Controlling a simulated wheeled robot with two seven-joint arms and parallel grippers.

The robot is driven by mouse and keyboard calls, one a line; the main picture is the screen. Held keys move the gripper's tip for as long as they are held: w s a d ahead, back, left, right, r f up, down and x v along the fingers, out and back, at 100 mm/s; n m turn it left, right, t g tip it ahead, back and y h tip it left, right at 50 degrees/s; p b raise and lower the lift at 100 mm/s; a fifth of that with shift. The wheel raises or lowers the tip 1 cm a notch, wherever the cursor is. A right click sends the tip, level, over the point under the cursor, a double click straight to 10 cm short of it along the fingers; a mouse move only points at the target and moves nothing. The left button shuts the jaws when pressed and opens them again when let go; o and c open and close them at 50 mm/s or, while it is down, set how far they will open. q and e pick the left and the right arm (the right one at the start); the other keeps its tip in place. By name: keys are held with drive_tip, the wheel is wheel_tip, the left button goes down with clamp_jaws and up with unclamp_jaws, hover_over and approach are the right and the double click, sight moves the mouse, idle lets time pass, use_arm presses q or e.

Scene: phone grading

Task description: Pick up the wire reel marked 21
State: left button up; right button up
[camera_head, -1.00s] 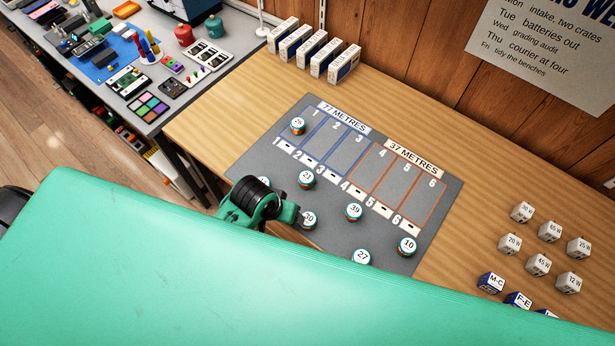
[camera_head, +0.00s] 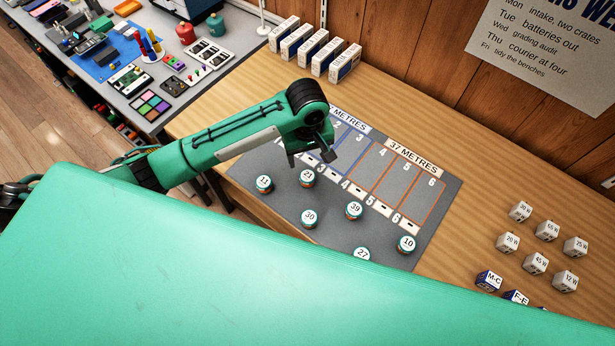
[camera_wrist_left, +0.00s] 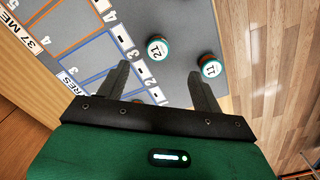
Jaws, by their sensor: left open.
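The wire reel marked 21 (camera_head: 307,178) stands on the grey mat (camera_head: 262,170), just below the numbered slots. In the left wrist view the reel marked 21 (camera_wrist_left: 158,48) lies beyond the fingertips, between their directions. My left gripper (camera_head: 312,158) is open and above the mat, just up from that reel and apart from it. Its two fingers also show in the left wrist view (camera_wrist_left: 158,78), with nothing held between them. The reel marked 26 is hidden behind my arm in the head view. My right gripper is not in view.
Reels marked 11 (camera_head: 264,183), 30 (camera_head: 309,218), 39 (camera_head: 354,210), 27 (camera_head: 362,254) and 10 (camera_head: 406,244) stand nearby on the mat. White boxes (camera_head: 313,48) stand at the back. Marked cubes (camera_head: 535,263) sit at the right. Slots 4 to 6 look empty.

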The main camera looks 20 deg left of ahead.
use_arm(q)
drive_tip(key=p, duration=0.1)
hover_over(308, 177)
drive_tip(key=f, duration=0.8)
drive_tip(key=shift+s, duration=0.4)
drive_tip(key=shift+w+f+p, duration=0.15)
drive_tip(key=shift+f+p, duration=0.4)
drive_tip(key=shift+f, duration=0.15)
drive_tip(key=f, duration=0.1)
drive_tip(key=f+p, duration=0.1)
drive_tip(key=f, duration=0.1)
drive_tip(key=shift+w+f, duration=0.1)
drive_tip(key=shift+w, duration=0.2)
drive_tip(key=shift+f, duration=0.5)
drive_tip(key=c, duration=1)
drive_tip(key=shift+a, duration=0.1)
drive_tip(key=shift+c, duration=0.3)
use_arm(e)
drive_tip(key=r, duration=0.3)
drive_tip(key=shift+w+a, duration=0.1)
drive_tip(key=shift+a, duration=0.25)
use_arm(q)
drive_tip(key=shift+r, duration=0.1)
